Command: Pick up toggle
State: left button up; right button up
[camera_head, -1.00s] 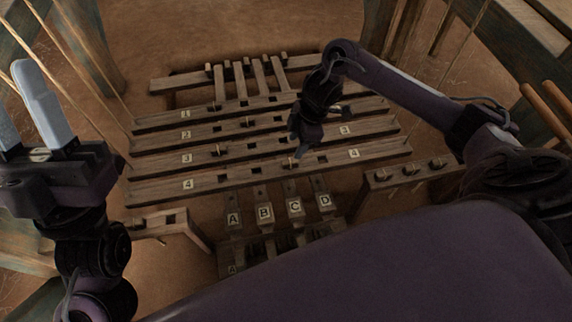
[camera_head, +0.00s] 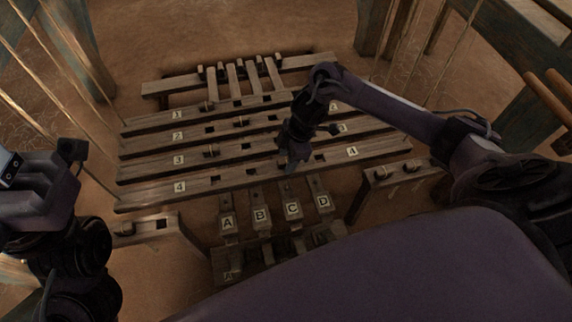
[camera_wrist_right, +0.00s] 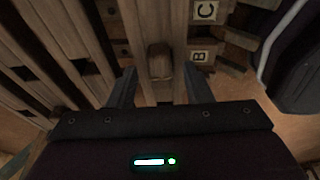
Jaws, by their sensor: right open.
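A small wooden toggle (camera_wrist_right: 160,62) stands on a wooden bar in the right wrist view. My right gripper (camera_wrist_right: 160,92) is open, with one finger on each side of the toggle and a gap to both. In the head view my right gripper (camera_head: 290,165) points down at the number 4 bar (camera_head: 222,180), above the lettered pedals, and mostly hides that toggle. Other toggles stand on bar 1 (camera_head: 207,106), bar 2 (camera_head: 241,121) and bar 3 (camera_head: 211,151). Only the body of my left gripper shows at the left edge; its fingers are cut off.
Pedals lettered A (camera_head: 228,222), B, C and D lie in front of the bars. A short slotted stand (camera_head: 160,226) is at the left, and another stand with pegs (camera_head: 400,172) at the right. Cords and posts rise on both sides.

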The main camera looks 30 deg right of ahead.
jog(key=shift+r, duration=0.1)
grip_shut()
jog(key=shift+r, duration=0.1)
